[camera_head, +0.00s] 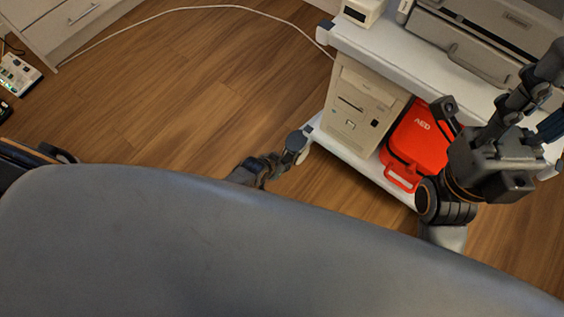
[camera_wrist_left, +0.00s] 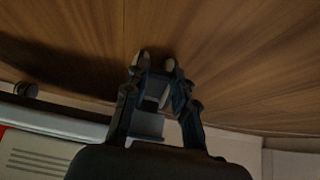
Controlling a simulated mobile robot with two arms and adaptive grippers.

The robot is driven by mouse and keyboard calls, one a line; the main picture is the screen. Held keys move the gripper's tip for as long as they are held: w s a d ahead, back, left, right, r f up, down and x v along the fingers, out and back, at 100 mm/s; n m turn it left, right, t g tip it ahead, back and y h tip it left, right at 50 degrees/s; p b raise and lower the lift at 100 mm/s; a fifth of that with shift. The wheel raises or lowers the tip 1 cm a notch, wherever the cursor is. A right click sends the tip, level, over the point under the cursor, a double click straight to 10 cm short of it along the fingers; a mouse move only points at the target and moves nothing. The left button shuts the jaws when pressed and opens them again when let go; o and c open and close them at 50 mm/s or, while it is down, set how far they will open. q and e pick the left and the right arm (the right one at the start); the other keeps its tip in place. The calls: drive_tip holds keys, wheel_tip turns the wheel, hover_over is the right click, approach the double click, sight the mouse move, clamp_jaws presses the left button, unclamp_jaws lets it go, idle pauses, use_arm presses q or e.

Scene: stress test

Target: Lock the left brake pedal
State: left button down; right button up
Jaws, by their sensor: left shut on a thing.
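A pale grey-blue pedal (camera_head: 297,140) sticks out at the near left lower corner of the white cart (camera_head: 318,138) in the head view. My left gripper (camera_head: 278,160) is low above the floor and reaches this pedal. In the left wrist view its two fingers (camera_wrist_left: 156,64) are close together, with a grey-blue piece, seemingly the pedal (camera_wrist_left: 148,124), between them. The gripper is shut on it. Whether the pedal is tilted cannot be told. My right gripper (camera_head: 540,95) is at the right of the head view, its fingers spread, in front of the cart.
The cart's lower shelf holds a beige computer (camera_head: 362,105) and a red AED bag (camera_head: 416,140). A grey printer (camera_head: 470,45) stands on top. A white cable (camera_head: 200,8) runs across the wooden floor to the cart. The floor left of the cart is mostly clear.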

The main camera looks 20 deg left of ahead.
use_arm(q)
drive_tip(key=c, duration=1.1)
unclamp_jaws()
drive_tip(key=shift+r, duration=0.1)
drive_tip(key=v, duration=1.2)
